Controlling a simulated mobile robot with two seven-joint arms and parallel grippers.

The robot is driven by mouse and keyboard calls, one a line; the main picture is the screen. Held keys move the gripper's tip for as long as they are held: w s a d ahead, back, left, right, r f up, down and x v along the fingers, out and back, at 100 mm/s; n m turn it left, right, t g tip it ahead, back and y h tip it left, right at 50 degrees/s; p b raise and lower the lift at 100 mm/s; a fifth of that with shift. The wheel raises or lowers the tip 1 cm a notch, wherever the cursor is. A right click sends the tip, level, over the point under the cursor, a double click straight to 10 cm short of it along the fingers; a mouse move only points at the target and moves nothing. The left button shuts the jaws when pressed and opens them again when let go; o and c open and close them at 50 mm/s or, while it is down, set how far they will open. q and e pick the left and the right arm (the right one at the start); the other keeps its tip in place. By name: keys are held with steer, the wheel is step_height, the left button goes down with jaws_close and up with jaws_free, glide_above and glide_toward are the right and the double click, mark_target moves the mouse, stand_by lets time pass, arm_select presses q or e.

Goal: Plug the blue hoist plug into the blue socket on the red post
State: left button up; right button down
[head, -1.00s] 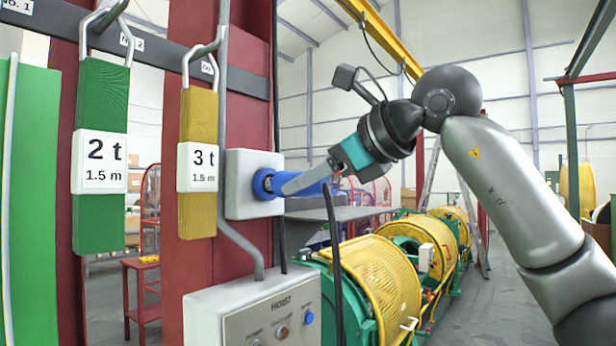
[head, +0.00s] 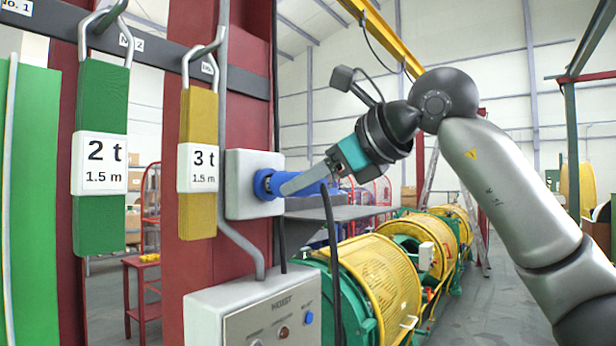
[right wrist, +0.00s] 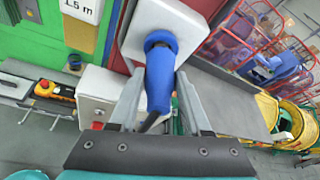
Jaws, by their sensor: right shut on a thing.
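The blue hoist plug (right wrist: 159,82) is at the blue socket (head: 263,184) on the grey box (head: 236,200) fixed to the red post (head: 240,80). In the head view the plug and socket meet with no gap that I can see; how deep the plug sits cannot be told. My right gripper (head: 290,186) is shut on the plug and points left at the box. In the right wrist view its two fingers (right wrist: 157,104) stand either side of the plug body, and a dark cable leaves its near end. My left gripper is not in view.
A grey hoist control box (head: 250,305) sits below the socket. Green (head: 100,100) and yellow (head: 199,120) slings hang from hooks at left. A black cable (head: 333,260) hangs below the gripper. A grey table (head: 335,212) and yellow strander cages (head: 375,275) stand behind.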

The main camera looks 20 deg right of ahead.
steer(key=shift+w+a+p, duration=0.4)
steer(key=shift+w+a, duration=0.1)
steer(key=shift+w, duration=0.2)
steer(key=shift+c, duration=1.4)
jaws_free()
